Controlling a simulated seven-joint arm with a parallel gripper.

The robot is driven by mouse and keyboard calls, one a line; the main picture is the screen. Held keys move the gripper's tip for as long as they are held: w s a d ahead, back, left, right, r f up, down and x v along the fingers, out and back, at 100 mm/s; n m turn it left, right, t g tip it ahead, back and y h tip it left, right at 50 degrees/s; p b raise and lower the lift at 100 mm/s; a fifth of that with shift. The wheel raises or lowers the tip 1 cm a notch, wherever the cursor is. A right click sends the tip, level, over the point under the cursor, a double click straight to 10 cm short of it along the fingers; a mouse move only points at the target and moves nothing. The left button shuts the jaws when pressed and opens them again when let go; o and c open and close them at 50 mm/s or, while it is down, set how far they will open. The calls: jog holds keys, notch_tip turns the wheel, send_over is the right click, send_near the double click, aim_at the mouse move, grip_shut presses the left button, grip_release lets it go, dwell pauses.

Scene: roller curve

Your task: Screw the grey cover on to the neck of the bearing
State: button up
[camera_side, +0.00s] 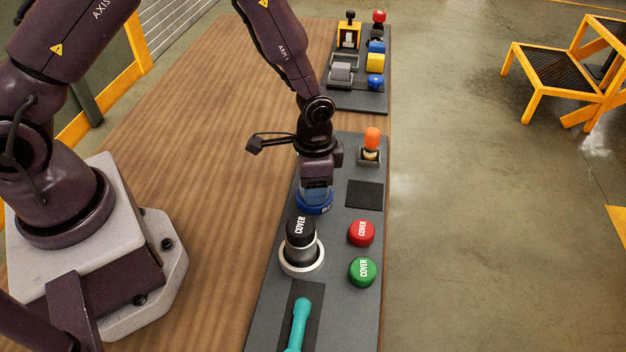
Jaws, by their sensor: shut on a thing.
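A very dark cover (300,230) marked COVER sits on top of the bearing (301,257), a grey metal neck in a white ring on the dark board. It looks dark grey to black, and I see no other grey cover. How far it is threaded on cannot be told. My gripper (316,194) points down just behind the bearing, shut on a blue cover (314,206) with partly hidden white lettering. The jaws hide the top of the blue cover. Whether it touches the board cannot be told.
A red cover (361,233) and a green cover (362,271) stand right of the bearing. A teal tool (299,325) lies in front. An orange-topped part (372,138) and a dark square pad (364,194) are behind right. Another board (343,101) holds several parts at the back.

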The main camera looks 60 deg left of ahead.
jog(key=m, duration=0.1)
jog(key=d+m, duration=0.1)
jog(key=m, duration=0.1)
jog(key=shift+w+d+r, duration=0.1)
jog(key=shift+w+r, duration=0.1)
jog(key=shift+w, duration=0.15)
jog(key=shift+c, duration=0.5)
jog(key=m, duration=0.3)
jog(key=shift+m, duration=0.3)
jog(key=shift+c, duration=1.4)
jog(key=shift+m, duration=0.6)
jog(key=shift+s, duration=0.1)
jog(key=m, duration=0.3)
jog(key=shift+f, duration=0.1)
grip_shut()
jog(key=o, duration=1.6)
grip_release()
jog(key=shift+a, duration=0.25)
jog(key=shift+c, duration=0.2)
jog(key=shift+s, duration=0.1)
jog(key=shift+c, duration=0.7)
jog(key=shift+r, duration=3)
